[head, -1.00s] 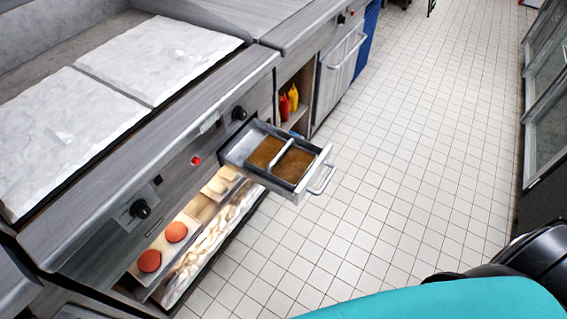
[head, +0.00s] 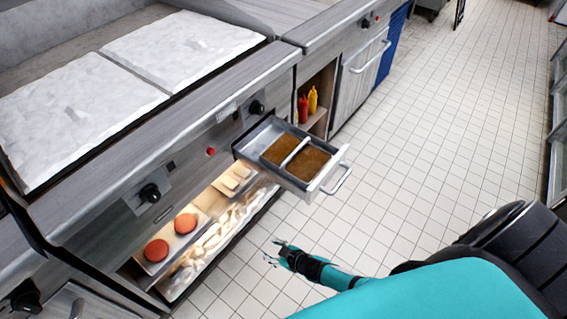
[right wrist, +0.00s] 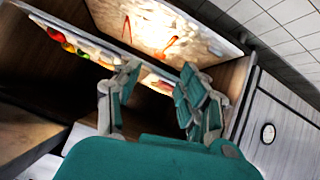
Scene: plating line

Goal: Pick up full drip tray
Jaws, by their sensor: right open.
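The drip tray (head: 257,141) is a grey metal drawer pulled out from the front of the griddle unit. Brown liquid lies in it on both sides of a crossbar, and a bar handle (head: 338,181) is on its front. My right gripper (head: 270,252) is open and empty, lower than the tray and apart from it, in front of the lit lower shelf. In the right wrist view the open fingers (right wrist: 155,90) point toward the lit shelf; I cannot make out the tray there. My left gripper is not in view.
The griddle (head: 182,45) has two white slabs on top. Knobs and a red button line its front. The lower shelf (head: 165,272) holds red-orange patties and other food. Red and yellow bottles (head: 312,100) stand in a cubby. The tiled floor (head: 420,130) to the right is clear.

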